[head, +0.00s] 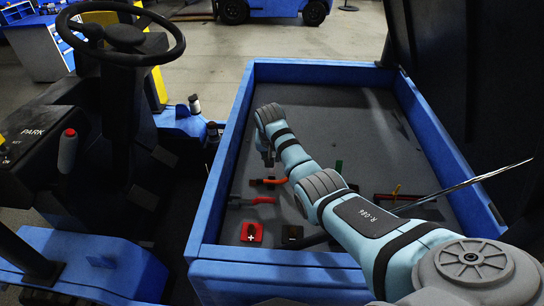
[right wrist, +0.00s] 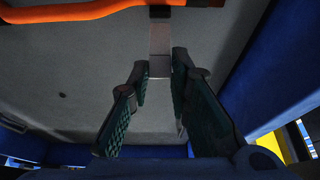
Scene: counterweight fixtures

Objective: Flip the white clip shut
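In the right wrist view, a pale grey-white strip (right wrist: 160,38), which looks like the white clip, hangs from an orange bar (right wrist: 75,14) across the top. My right gripper (right wrist: 159,68) is open. Its two fingertips stand apart, one on either side of the strip's lower end; I cannot tell whether they touch it. In the head view, my right arm reaches from the lower right into the blue-walled bed, with its gripper (head: 268,157) low beside an orange handle (head: 268,181). The clip is too small or hidden to make out there. My left gripper is not in view.
The blue-walled bed (head: 310,70) has a grey floor. A red handle (head: 258,200), a red box with a white cross (head: 252,232), a dark box (head: 291,234) and a green piece (head: 339,167) lie near my arm. The bed's far part is clear. A steering wheel (head: 120,35) stands left.

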